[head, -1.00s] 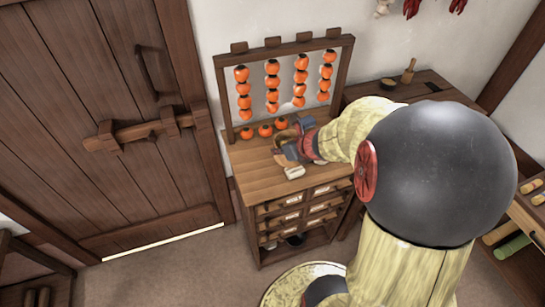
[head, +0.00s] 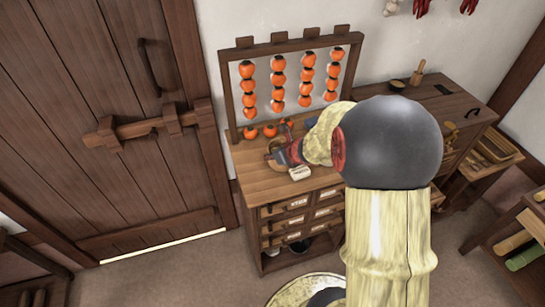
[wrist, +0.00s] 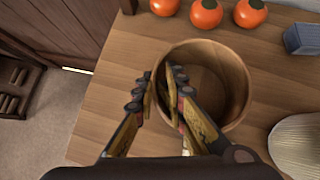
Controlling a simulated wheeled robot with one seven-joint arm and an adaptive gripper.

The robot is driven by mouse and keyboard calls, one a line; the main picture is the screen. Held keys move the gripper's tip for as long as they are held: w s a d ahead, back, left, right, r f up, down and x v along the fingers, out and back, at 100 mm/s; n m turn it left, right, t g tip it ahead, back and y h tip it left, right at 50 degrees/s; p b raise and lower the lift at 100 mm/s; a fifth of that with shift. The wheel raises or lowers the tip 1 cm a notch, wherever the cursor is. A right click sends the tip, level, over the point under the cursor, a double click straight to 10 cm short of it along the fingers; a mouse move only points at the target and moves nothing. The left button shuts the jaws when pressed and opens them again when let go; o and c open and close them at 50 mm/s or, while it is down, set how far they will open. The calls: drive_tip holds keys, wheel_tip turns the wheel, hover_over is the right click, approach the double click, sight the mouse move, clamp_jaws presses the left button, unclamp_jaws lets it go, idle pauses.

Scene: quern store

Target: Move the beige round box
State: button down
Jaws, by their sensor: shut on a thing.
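The beige round box (wrist: 237,85) is an open, empty, wooden round container on the cabinet top, seen from above in the wrist view. My gripper (wrist: 160,84) is at its left wall, with one finger inside the rim and the other outside, closed on the wall. In the head view my gripper (head: 288,153) and arm cover most of the box (head: 274,146), and only a bit of it shows. I cannot tell whether its base touches the wood.
The wooden cabinet top (head: 255,180) has a rack of orange persimmons (head: 278,84) at its back. A small white block (head: 300,173) lies near the front. A blue-grey block (wrist: 303,39) and a pale ribbed thing (wrist: 298,145) lie right of the box. The left front is bare.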

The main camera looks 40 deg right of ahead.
drive_tip(key=shift+r, duration=0.1)
drive_tip(key=c, duration=1.8)
unclamp_jaws()
